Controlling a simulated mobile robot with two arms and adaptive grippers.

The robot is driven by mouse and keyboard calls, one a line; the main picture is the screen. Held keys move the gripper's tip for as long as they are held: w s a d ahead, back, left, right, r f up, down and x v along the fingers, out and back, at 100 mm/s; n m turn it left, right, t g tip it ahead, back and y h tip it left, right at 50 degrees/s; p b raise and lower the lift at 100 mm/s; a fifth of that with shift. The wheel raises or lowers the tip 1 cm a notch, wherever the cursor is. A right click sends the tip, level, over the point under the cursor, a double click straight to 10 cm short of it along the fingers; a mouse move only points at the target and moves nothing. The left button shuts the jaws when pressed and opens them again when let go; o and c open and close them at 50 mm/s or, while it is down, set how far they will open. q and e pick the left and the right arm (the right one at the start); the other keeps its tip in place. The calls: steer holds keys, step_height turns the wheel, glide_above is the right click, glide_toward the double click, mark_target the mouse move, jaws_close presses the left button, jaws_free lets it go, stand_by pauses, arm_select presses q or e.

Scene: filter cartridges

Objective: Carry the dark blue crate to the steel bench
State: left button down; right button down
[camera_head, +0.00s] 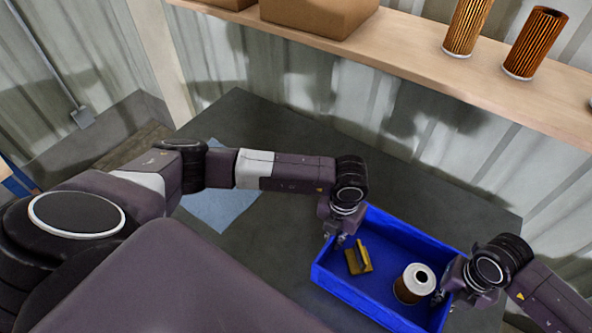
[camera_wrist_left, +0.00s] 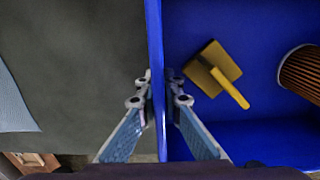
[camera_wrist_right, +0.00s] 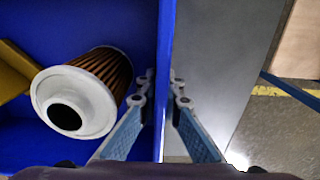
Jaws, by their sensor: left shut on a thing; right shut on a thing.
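The dark blue crate (camera_head: 360,297) is at the lower right of the head view, over a dark grey tabletop (camera_head: 280,150). I cannot tell whether it rests there or hangs just above. It holds a yellow angled piece (camera_head: 359,259) and an upright filter cartridge (camera_head: 415,283) with a white end cap. My left gripper (camera_head: 341,238) is shut on the crate's left wall, one finger on each side, as the left wrist view (camera_wrist_left: 158,80) shows. My right gripper (camera_head: 446,292) is shut on the right wall, also seen in the right wrist view (camera_wrist_right: 163,80).
A wooden shelf (camera_head: 420,70) runs behind the tabletop, with two orange pleated filters (camera_head: 467,27) and a cardboard box (camera_head: 318,15). A light blue cloth or sheet (camera_head: 222,190) lies left of the crate. The right wrist view shows floor with a yellow line (camera_wrist_right: 270,91) beyond a grey surface.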

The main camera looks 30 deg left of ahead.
arm_select(q)
steer(key=shift+a+f+b, duration=0.15)
steer(key=shift+f+b, duration=0.25)
steer(key=shift+f, duration=0.2)
arm_select(e)
steer(key=shift+d+f, duration=0.1)
steer(key=shift+f, duration=0.5)
arm_select(q)
steer(key=c, duration=2.1)
jaws_free()
steer(key=shift+r, duration=0.15)
arm_select(e)
steer(key=c, duration=2.1)
jaws_free()
steer(key=shift+r, duration=0.15)
arm_select(q)
steer(key=shift+r, duration=0.55)
step_height(320, 180, up, 7)
steer(key=shift+f, duration=0.1)
arm_select(e)
steer(key=shift+r, duration=0.1)
step_height(320, 180, up, 12)
steer(key=shift+f, duration=0.1)
